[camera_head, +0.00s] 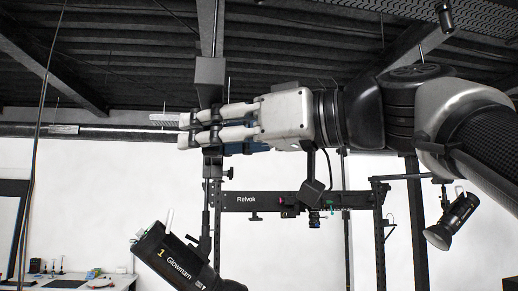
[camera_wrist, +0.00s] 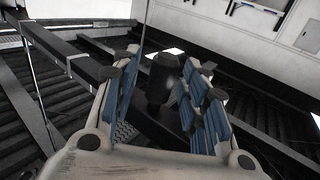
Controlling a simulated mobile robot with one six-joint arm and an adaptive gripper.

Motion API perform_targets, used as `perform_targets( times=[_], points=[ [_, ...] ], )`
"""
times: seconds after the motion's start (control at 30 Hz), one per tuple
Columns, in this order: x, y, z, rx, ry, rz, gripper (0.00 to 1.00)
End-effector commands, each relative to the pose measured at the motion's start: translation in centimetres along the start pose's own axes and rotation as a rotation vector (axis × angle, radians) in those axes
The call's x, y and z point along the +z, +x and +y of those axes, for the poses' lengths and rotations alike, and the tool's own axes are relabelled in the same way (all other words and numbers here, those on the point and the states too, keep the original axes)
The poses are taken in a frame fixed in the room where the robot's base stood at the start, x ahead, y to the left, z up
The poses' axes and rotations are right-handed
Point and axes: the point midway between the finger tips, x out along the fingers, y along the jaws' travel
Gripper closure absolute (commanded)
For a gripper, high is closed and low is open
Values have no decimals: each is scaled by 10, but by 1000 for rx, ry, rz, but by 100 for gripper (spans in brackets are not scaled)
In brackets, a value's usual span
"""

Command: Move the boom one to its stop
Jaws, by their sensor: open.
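A black lamp marked "1 Glowmarn" (camera_head: 172,262) hangs tilted at the lower left of the head view. A dark upright post (camera_head: 206,222) runs above it, up to a dark grey block (camera_head: 209,72) on a ceiling rod. My gripper (camera_head: 186,130) reaches leftward across this post. In the wrist view my gripper (camera_wrist: 160,72) is open, with its blue pads apart on either side of a dark cylindrical piece (camera_wrist: 162,70). I cannot tell whether the pads touch it. The boom's stop cannot be made out.
A black rail marked "Relvok" (camera_head: 262,199) crosses behind, on dark uprights. A second lamp (camera_head: 451,222) hangs at the right. A white table (camera_head: 110,282) with small items stands at the lower left. In the wrist view a dark beam (camera_wrist: 62,48) lies close to the left finger.

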Motion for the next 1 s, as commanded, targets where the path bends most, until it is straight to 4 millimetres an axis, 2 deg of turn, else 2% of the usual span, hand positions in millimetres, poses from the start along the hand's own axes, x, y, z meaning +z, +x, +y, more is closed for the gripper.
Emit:
perform_targets(
  times=[0.13, 0.27, 0.5, 0.7, 0.83, 1.0],
  points=[
    [0, -4, 1, 2, 0, 0, 59],
    [0, -19, 1, 6, 0, 0, 59],
    [0, -67, 2, 9, -1, 0, 59],
    [0, -99, 2, 7, 1, 0, 59],
    [0, -113, 1, 3, 1, 0, 59],
    [0, -120, 0, 0, 0, -1, 59]
  ],
)
